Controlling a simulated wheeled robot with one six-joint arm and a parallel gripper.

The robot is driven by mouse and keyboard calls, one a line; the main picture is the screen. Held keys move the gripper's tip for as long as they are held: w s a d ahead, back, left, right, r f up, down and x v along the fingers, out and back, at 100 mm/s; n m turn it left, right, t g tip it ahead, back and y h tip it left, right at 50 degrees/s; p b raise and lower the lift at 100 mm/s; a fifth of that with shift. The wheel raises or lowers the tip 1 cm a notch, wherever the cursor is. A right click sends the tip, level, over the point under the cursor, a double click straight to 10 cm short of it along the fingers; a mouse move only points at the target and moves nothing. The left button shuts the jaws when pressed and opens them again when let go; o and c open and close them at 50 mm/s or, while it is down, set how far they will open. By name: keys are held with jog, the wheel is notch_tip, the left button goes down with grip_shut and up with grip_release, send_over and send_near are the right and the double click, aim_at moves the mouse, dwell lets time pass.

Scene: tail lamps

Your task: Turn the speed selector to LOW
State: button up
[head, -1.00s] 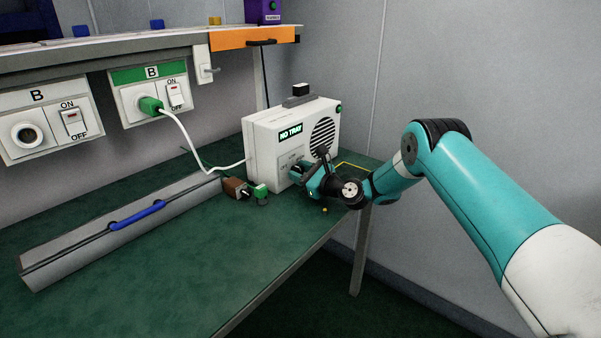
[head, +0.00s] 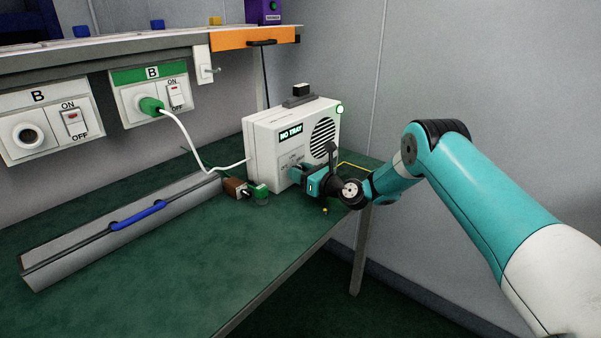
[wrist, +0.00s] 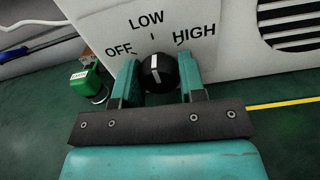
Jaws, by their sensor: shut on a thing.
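The speed selector is a round black knob (wrist: 158,73) with a white pointer line, on the front of a white machine (head: 262,148). OFF, LOW and HIGH are printed around it in the wrist view. The pointer points up, roughly at the tick under LOW. My gripper (wrist: 157,80) has one teal finger on each side of the knob and is shut on it. In the head view my gripper (head: 300,174) is at the machine's front and hides the knob.
A sign reading NO TRAY (head: 291,131) and a lit green lamp (head: 340,109) are on the machine. A small green-capped item (head: 261,191) stands on the green bench (head: 190,270) left of my gripper. A grey box with a blue handle (head: 137,214) lies further left.

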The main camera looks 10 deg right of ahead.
jog(key=shift+d, duration=0.1)
jog(key=o, duration=0.9)
jog(key=b+v, duration=0.1)
jog(key=v, duration=0.7)
jog(key=b+v, duration=0.1)
jog(key=v, duration=0.3)
jog(key=shift+s+d+f+b, duration=0.15)
jog(key=shift+f+b, duration=0.2)
jog(key=shift+f, duration=0.05)
jog(key=b+v, duration=0.3)
jog(key=b, duration=0.2)
jog(key=shift+r+b, duration=0.1)
jog(key=shift+b, duration=0.3)
jog(key=shift+s+d+r+b, duration=0.15)
jog(key=shift+s+d+b, duration=0.3)
jog(key=shift+b, duration=0.45)
jog(key=shift+s+r+b, duration=0.2)
jog(key=shift+s+b, duration=0.15)
